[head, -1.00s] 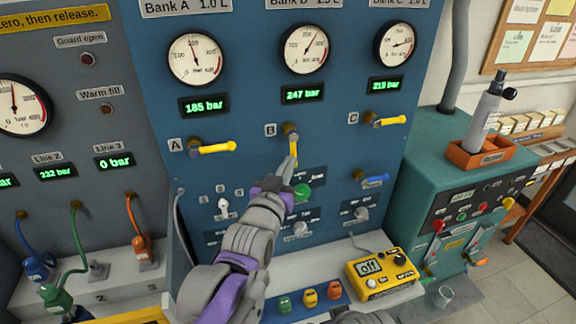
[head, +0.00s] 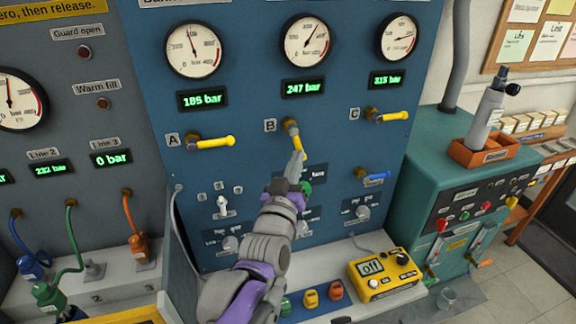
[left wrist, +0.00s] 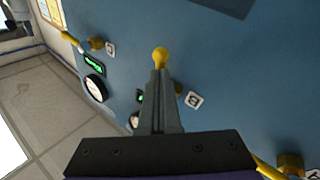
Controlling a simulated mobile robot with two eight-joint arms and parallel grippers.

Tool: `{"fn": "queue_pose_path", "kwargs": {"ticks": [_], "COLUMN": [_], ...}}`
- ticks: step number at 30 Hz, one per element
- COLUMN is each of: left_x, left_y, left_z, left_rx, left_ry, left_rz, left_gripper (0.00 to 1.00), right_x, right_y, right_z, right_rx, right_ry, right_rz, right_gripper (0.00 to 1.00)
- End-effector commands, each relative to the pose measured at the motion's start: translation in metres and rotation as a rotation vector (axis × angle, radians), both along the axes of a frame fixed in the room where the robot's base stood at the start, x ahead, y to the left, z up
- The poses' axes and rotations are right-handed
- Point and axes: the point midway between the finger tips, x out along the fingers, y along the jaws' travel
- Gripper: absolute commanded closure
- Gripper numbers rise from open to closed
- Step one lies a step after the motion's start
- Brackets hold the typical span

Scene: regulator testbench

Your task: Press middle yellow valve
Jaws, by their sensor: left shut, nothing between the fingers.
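The middle yellow valve (head: 296,139), beside label B, points steeply down from its brass pivot, leaning a little right. My left gripper (head: 299,156) is shut and empty, its fingertips at the lower end of this handle. In the left wrist view, the shut fingertips (left wrist: 160,74) overlap the handle just below its yellow ball end (left wrist: 160,55); I cannot tell whether they touch. The fingers hide much of the handle there. The right gripper is not in view.
Yellow valves A (head: 212,142) and C (head: 388,116) point right on either side. Gauges and green displays sit above. A blue valve (head: 374,180) and small switches are below. A yellow meter (head: 384,274) stands on the ledge.

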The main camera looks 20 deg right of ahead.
Motion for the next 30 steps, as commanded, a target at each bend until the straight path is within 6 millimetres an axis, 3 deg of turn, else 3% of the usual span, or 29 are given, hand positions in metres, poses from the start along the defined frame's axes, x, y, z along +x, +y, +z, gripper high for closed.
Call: {"fn": "queue_pose_path", "kwargs": {"ticks": [12,30], "left_x": [0.0,0.001], "left_y": [-0.025,-0.05], "left_z": [0.001,0.023], "left_rx": [-0.398,-0.954], "left_ry": [-0.011,-0.032], "left_rz": [-0.002,-0.002], "left_gripper": [1.0,1.0], "right_x": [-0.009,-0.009], "right_y": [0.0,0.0], "right_z": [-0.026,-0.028], "right_rx": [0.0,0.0], "right_ry": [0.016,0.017], "right_rz": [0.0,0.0], "right_gripper": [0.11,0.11]}}
